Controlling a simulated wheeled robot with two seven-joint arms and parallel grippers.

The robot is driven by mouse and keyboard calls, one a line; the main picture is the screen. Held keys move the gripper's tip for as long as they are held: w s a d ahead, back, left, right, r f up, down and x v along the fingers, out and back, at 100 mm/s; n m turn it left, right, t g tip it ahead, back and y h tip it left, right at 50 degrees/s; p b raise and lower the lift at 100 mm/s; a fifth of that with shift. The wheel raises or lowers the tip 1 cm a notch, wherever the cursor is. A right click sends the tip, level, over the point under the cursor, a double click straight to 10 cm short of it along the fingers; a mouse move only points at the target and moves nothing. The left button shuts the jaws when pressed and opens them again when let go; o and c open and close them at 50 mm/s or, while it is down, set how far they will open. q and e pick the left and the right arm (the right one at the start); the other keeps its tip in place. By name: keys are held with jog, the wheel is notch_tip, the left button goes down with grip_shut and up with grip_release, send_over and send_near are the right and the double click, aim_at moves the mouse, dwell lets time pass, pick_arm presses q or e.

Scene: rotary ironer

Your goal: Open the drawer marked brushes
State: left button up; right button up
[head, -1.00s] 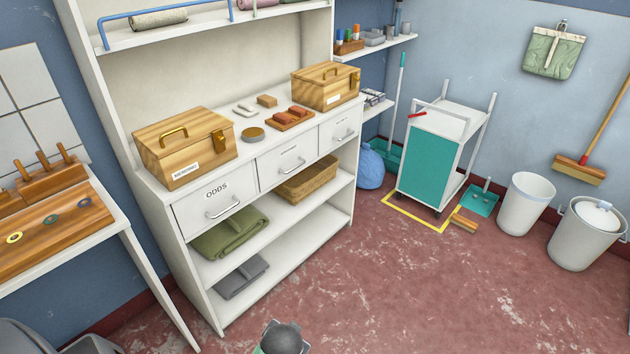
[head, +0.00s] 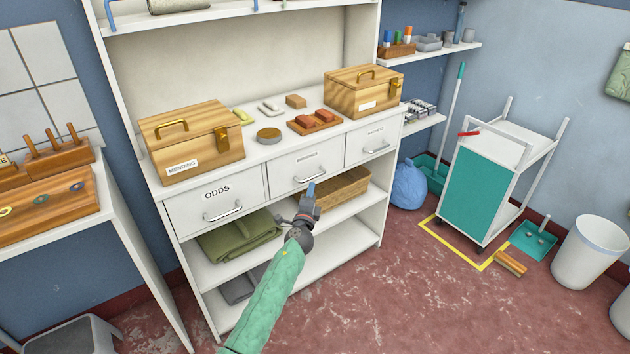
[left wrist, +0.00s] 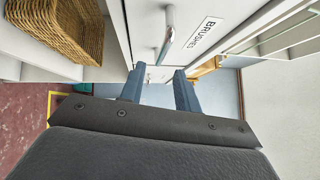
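The drawer marked BRUSHES (left wrist: 208,32) fills the upper middle of the left wrist view, with its bar handle (left wrist: 166,42). In the head view it appears to be the middle drawer (head: 281,181) of the white cabinet, its label too small to read there. It looks shut. My left gripper (head: 310,189) is just below and in front of that drawer's handle (head: 309,177). In the left wrist view its two blue fingers (left wrist: 159,88) are apart with nothing between them, and the handle lies beyond the tips. My right gripper is not in view.
The ODDS drawer (head: 217,205) is to the left and another drawer (head: 372,146) to the right, both shut. A wicker basket (head: 345,186) sits on the shelf below. Wooden boxes (head: 190,143) stand on the top.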

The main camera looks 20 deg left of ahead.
aim_at(315, 176)
pick_arm(q)
jog(key=shift+w+a+r, duration=0.15)
jog(key=shift+w+r, duration=0.05)
jog(key=shift+w, duration=1.15)
jog(key=shift+w+a+r, duration=0.1)
jog(key=shift+w+r, duration=0.1)
jog(key=shift+w, duration=1.1)
jog(key=shift+w+a+r, duration=0.15)
jog(key=shift+w+r, duration=0.05)
jog(key=shift+w, duration=1.15)
grip_shut()
